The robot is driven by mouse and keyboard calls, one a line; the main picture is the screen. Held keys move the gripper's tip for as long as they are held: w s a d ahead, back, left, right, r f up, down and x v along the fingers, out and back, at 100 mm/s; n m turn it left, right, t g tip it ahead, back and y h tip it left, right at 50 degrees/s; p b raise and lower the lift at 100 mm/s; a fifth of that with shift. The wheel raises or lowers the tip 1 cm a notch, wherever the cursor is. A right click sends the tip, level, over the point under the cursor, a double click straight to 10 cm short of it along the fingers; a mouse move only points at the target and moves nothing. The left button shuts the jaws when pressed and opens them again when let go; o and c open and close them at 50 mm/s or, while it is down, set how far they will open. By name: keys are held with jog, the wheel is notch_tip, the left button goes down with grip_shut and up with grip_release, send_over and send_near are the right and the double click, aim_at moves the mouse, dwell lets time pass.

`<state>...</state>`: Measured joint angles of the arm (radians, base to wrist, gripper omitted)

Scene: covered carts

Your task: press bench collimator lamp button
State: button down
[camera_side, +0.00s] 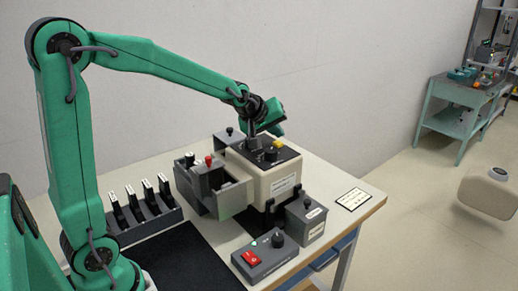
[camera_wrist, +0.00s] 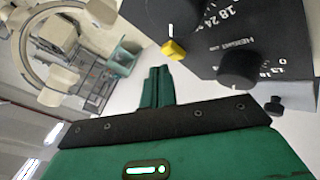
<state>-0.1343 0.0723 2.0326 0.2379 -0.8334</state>
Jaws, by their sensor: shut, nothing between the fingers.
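A yellow button (camera_side: 279,143) sits on the dark top panel of the cream bench collimator box (camera_side: 283,187). No readable label marks it as the lamp button. It also shows in the wrist view (camera_wrist: 173,49), beside a dark knob with a white line (camera_wrist: 168,14). My gripper (camera_wrist: 158,74) is shut and empty, its green fingertips close to the yellow button in the picture. I cannot tell whether they touch it. In the side view my gripper (camera_side: 276,131) is over the back of the panel, and its fingertips are partly hard to make out.
A second knob (camera_wrist: 237,68) stands near the HEIGHT lettering. A grey control box (camera_side: 264,257) with a red switch and a small grey box (camera_side: 307,218) stand in front. A row of black-and-white levers (camera_side: 142,204) is at left. The bench's right end is mostly clear around a label card (camera_side: 352,199).

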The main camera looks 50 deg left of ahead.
jog(key=shift+f, duration=0.85)
dwell(1.5)
jog(key=shift+r, duration=0.85)
jog(key=shift+r, duration=0.15)
jog(key=shift+r, duration=2.35)
notch_tip(320, 180, up, 7)
send_over(276, 144)
jog(key=shift+s, duration=0.1)
jog(key=w+r, duration=0.3)
jog(key=w, duration=0.6)
jog(key=shift+d, duration=0.35)
dwell(0.6)
